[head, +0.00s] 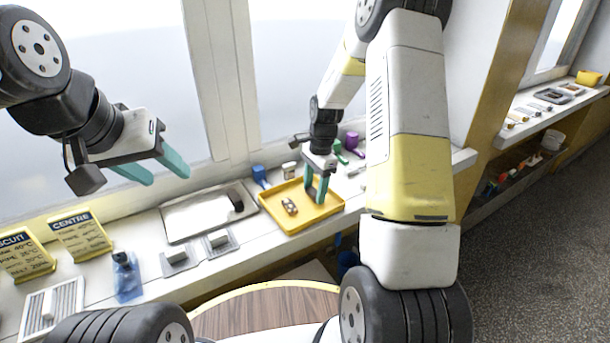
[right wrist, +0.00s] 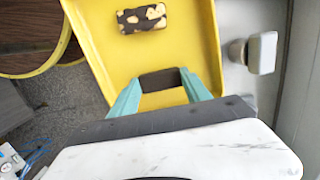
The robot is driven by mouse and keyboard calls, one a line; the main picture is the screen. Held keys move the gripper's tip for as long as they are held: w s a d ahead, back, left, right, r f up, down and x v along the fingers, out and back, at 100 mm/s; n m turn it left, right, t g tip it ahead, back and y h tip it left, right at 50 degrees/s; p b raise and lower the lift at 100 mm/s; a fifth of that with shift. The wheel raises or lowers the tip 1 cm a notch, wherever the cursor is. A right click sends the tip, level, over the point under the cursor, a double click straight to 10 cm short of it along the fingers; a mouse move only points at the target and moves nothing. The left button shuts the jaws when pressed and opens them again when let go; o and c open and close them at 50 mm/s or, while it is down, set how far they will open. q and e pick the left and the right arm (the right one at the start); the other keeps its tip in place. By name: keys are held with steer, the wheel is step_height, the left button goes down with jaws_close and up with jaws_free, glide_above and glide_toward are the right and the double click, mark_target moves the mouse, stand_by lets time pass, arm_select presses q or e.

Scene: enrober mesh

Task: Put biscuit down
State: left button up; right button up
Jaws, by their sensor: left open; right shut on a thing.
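My right gripper (head: 317,194) is over the right part of the yellow tray (head: 274,216). In the right wrist view its fingers are shut on a plain dark brown biscuit (right wrist: 162,80). I cannot tell whether this biscuit touches the tray floor. A dark biscuit with cream patches (right wrist: 142,18) lies in the tray, apart from the held one; it also shows in the head view (head: 290,206). My left gripper (head: 160,175) is open and empty, in the air at the left before the window.
A metal tray (head: 195,218) with a dark piece (head: 236,202) lies left of the yellow tray. Blue (head: 259,174), green and purple scoops stand behind it. Grey scrapers (head: 219,242), a blue bottle (head: 126,278) and yellow signs (head: 80,236) occupy the left of the sill.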

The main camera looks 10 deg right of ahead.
steer(key=o, duration=1)
steer(key=shift+f, duration=0.1)
steer(key=s+r+n+t, duration=0.1)
steer(key=s+r+n, duration=0.1)
steer(key=r, duration=0.8)
steer(key=s+r+n+t, duration=0.1)
steer(key=s+r, duration=0.2)
steer(key=r, duration=0.7)
steer(key=s+r+n+t, duration=0.1)
steer(key=s+r+n, duration=0.1)
steer(key=s+n, duration=0.2)
steer(key=s+a+r+n+t, duration=0.1)
steer(key=s+r+n+t, duration=0.1)
steer(key=s, duration=0.7)
steer(key=s+a+r+n+t, duration=0.1)
steer(key=s+r+n, duration=0.2)
steer(key=s+n, duration=0.2)
steer(key=shift+s+a+r+n+t+y, duration=0.1)
steer(key=shift+s+r+n+t+y, duration=0.1)
steer(key=shift+s, duration=0.15)
steer(key=shift+s+r+n+t+y, duration=0.1)
steer(key=shift+s+y, duration=0.1)
steer(key=shift+s, duration=0.1)
